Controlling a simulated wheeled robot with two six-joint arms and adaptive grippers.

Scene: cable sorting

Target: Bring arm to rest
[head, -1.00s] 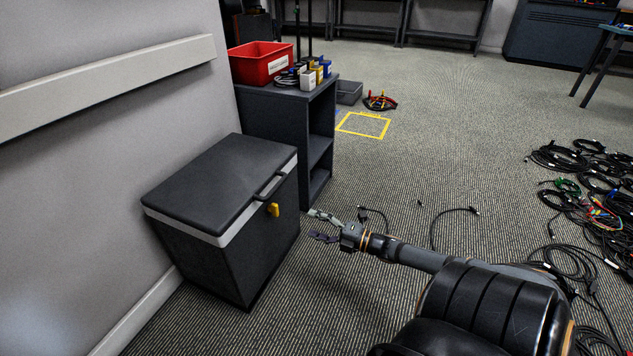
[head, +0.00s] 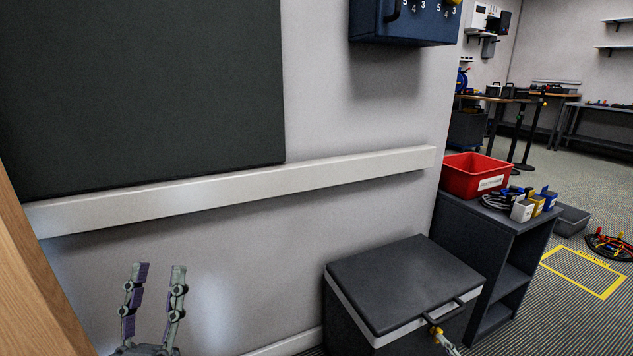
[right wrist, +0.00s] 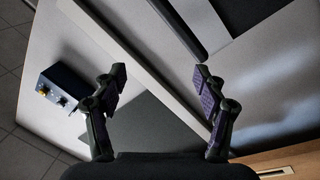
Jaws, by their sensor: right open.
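A dark lidded bin (head: 405,285) stands against the wall. Beside it is a dark shelf unit (head: 510,243) with a red tray (head: 474,177) on top. A white rail (head: 240,185) runs along the wall. A wooden panel (head: 35,280) edges the left.

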